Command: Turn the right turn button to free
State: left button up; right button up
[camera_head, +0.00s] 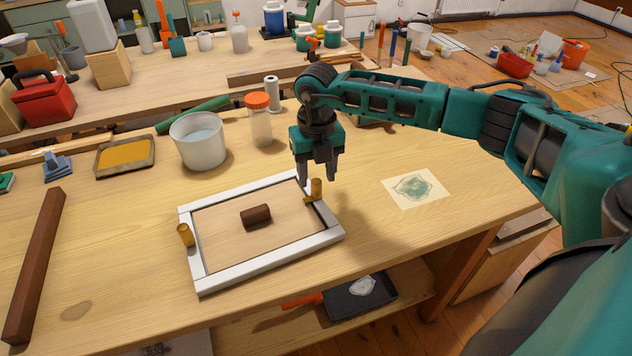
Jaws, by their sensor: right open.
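A white rectangular frame (262,269) lies on the wooden table with a plain wood panel inside it. The brass right turn button (316,188) is on the frame's right side; a small piece of it extends at its base toward the inside of the frame. A similar brass left turn button (185,236) is on the frame's left side. A short dark brown cylinder (256,215) lies on the panel. My right gripper (318,180) points down with fingers apart, right at the right turn button; contact cannot be told. My left gripper is not in view.
A white pot (198,141) and a jar with an orange lid (259,122) stand behind the frame. A paper with a green print (414,188) lies to the right. A dark wooden bar (36,262) lies at left. The table between frame and bar is clear.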

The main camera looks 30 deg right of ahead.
aim_at(316, 180)
jog(key=shift+f, duration=1.7)
grip_shut()
